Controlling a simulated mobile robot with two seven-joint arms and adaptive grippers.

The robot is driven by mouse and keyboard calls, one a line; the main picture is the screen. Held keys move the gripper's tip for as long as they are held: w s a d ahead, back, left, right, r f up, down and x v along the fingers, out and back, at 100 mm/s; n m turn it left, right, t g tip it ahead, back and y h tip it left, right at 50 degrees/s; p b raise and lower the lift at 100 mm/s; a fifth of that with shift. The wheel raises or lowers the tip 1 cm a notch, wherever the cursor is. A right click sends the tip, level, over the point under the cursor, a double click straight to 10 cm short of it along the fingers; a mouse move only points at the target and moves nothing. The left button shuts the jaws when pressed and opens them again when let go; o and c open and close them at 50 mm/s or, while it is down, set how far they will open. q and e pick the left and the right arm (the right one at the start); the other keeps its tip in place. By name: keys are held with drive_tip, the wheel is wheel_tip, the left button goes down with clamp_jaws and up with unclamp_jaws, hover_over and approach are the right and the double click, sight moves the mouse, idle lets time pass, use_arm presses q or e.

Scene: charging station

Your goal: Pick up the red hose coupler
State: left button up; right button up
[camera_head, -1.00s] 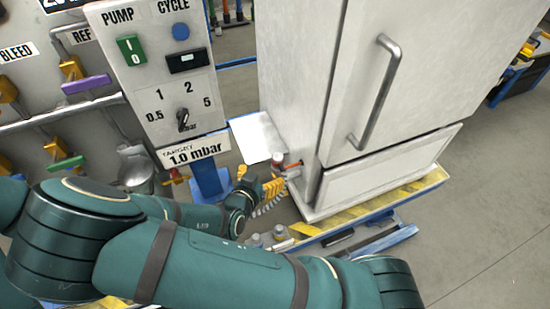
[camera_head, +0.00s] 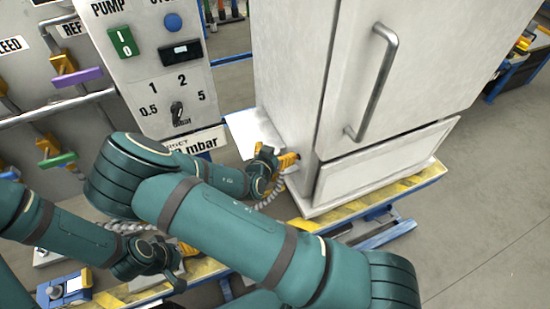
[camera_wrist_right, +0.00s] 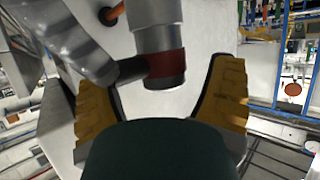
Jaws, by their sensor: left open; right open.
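In the right wrist view the red hose coupler shows as a grey cylinder with a dark red band (camera_wrist_right: 166,66), and a short dark stub points left from it. My right gripper (camera_wrist_right: 160,90) is open, with one yellow finger on each side of the coupler and a gap on both sides. In the head view my right gripper (camera_head: 288,160) is at the cabinet's lower left side and hides the coupler. My left gripper (camera_head: 184,250) is open at the lower left, partly hidden by my right arm.
A white cabinet (camera_head: 350,90) with a handle stands on a yellow-edged blue pallet (camera_head: 380,216). The pump panel (camera_head: 160,70) and colored valve handles are at the left. A grey corrugated hose (camera_wrist_right: 62,45) runs close to the right gripper.

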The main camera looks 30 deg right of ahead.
clamp_jaws()
drive_tip(key=shift+r, duration=0.15)
